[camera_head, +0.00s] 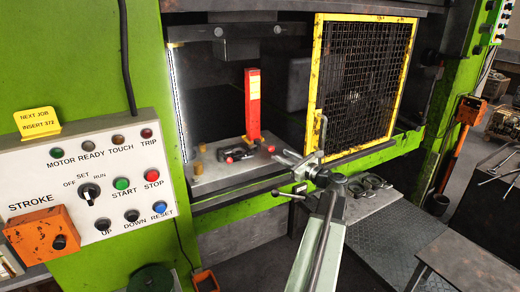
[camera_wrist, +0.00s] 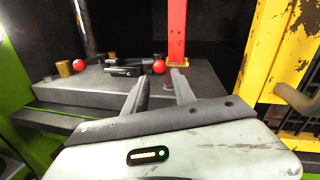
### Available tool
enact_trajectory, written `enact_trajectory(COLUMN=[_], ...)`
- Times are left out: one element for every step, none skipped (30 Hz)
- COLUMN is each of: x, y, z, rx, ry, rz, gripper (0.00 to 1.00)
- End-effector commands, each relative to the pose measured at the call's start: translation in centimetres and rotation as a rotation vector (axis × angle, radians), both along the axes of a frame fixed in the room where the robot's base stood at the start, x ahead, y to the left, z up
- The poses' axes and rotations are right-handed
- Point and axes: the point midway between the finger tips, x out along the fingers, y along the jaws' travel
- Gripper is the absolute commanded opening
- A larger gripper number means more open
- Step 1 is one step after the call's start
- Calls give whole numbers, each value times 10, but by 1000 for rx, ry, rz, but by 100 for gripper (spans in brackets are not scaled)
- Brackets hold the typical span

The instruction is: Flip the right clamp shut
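Two clamps with red ball knobs sit on the grey bed plate (camera_head: 212,181) of the press. In the wrist view one red knob (camera_wrist: 159,67) is at the right end of a dark clamp body (camera_wrist: 125,70), and another red knob (camera_wrist: 79,65) is farther left. In the head view the knobs (camera_head: 271,149) and (camera_head: 229,160) lie low, near the red post. I cannot tell clearly which arm belongs to which knob or whether each clamp is shut. My gripper (camera_wrist: 160,88) is open and empty, in front of the right knob and apart from it.
A red post (camera_head: 252,105) stands upright behind the clamps. A yellow mesh guard (camera_head: 362,85) is close on the right. Brass pegs (camera_head: 198,167) stand at the plate's left. A control panel (camera_head: 95,180) is left of the opening. The space before the plate is open.

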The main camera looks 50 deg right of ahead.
Motion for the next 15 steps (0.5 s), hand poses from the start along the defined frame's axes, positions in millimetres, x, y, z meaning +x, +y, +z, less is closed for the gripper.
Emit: enact_trajectory(x=[-1,-1,0,2,4,8,13,19,27,34,41,51,58,65,74], y=[0,0,0,0,-1,-2,-3,-4,-7,-8,-10,-13,-15,-16,-19], z=[1,1,2,2,2,2,2,2,1,1,1,1,1,1,1], rx=[2,3,2,2,3,3,3,3,2,2,2,2,2,2,2], ry=[-7,-8,-7,-7,-6,-6,-6,-5,-5,-5,-5,-4,-4,-4,-4], rz=[4,5,5,5,5,6,7,8,7,7,9,7,7,8,7], gripper=[32,32,32,32,32,32,32,32,32,32,32,32,32,32,32])
